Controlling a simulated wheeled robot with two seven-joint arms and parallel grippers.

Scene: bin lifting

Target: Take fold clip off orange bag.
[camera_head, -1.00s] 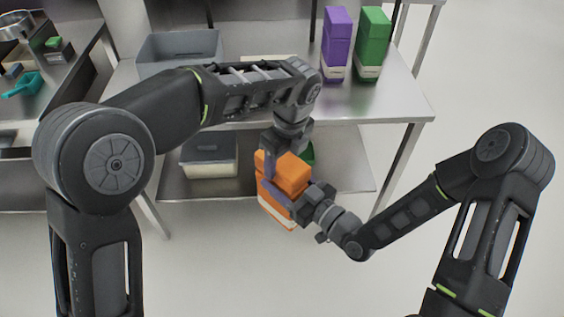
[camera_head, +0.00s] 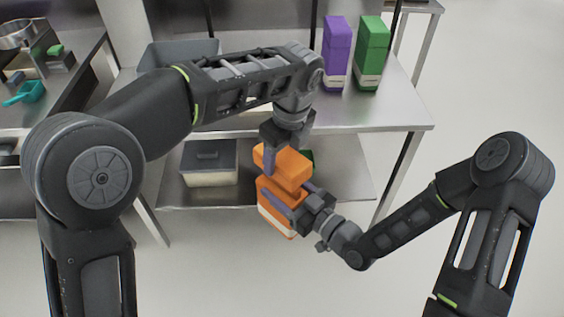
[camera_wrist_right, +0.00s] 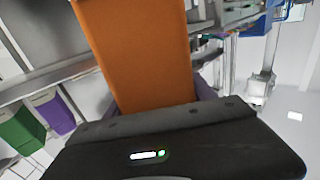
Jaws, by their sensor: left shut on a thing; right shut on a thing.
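The orange bag (camera_head: 272,216) hangs in the air in front of the shelf unit, tilted, with a white band near its bottom. My right gripper (camera_head: 296,203) is shut on its sides from the lower right. The right wrist view shows the bag's plain orange face (camera_wrist_right: 135,50) rising from between the fingers. A blocky orange top piece, seemingly the fold clip (camera_head: 284,163), sits just above the bag with a dark gap between them. My left gripper (camera_head: 283,153) points down from above and is shut on this piece. Its far finger is hidden.
A purple bag (camera_head: 336,55) and a green bag (camera_head: 371,58) stand on the steel table (camera_head: 385,112). A grey bin (camera_head: 180,52) is at its back left. A lidded container (camera_head: 210,163) stands on the lower shelf, and a green thing there is mostly hidden. Floor at front is clear.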

